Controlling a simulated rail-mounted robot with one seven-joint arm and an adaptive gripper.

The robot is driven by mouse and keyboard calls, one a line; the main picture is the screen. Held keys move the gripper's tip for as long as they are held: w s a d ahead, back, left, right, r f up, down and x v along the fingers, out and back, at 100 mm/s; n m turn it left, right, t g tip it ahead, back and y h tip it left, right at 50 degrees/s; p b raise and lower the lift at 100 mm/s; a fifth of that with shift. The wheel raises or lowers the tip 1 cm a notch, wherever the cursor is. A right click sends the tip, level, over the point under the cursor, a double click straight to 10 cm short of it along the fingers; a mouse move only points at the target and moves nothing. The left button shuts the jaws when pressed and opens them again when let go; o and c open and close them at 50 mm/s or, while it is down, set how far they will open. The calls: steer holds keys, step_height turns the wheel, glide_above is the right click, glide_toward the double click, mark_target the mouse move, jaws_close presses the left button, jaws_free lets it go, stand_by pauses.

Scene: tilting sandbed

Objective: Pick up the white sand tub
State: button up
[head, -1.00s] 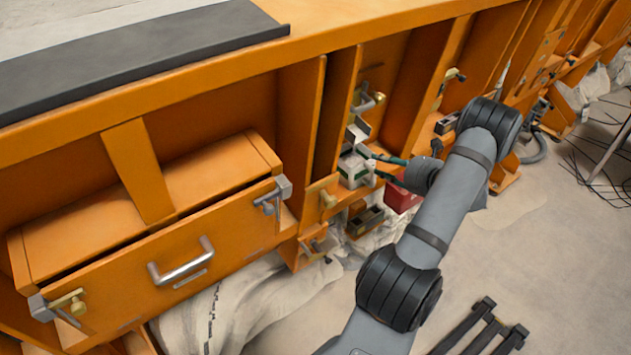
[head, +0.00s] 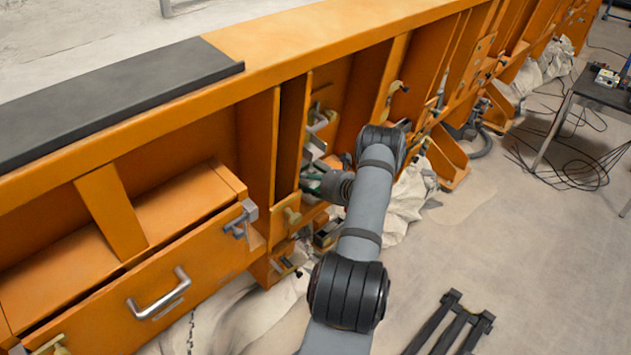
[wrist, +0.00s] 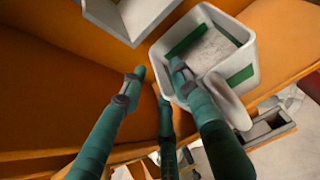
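The white sand tub (wrist: 221,58) is in the upper middle of the wrist view. It is an open, squarish white box with pale sand and green strips inside. My gripper (wrist: 157,80) has green fingers spread apart at the tub's near left side. The right finger reaches over the rim and overlaps the tub's inside. The left finger and the middle finger are outside the wall. Contact cannot be told. In the head view my gripper (head: 318,184) is inside the orange frame bay, and the tub is mostly hidden there.
A grey metal bracket (wrist: 130,14) is close above and left of the tub. The orange frame (head: 277,150) encloses the bay tightly on the left. A dark open box (wrist: 262,130) is below right of the tub. A drawer with a handle (head: 160,296) stands at left.

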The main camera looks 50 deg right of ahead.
steer(key=shift+w+a+f, duration=0.25)
steer(key=shift+w, duration=0.15)
steer(key=shift+c, duration=0.7)
steer(key=shift+a+f, duration=0.1)
steer(key=shift+f, duration=0.05)
jaws_close()
steer(key=shift+s, duration=0.1)
steer(key=shift+r, duration=0.2)
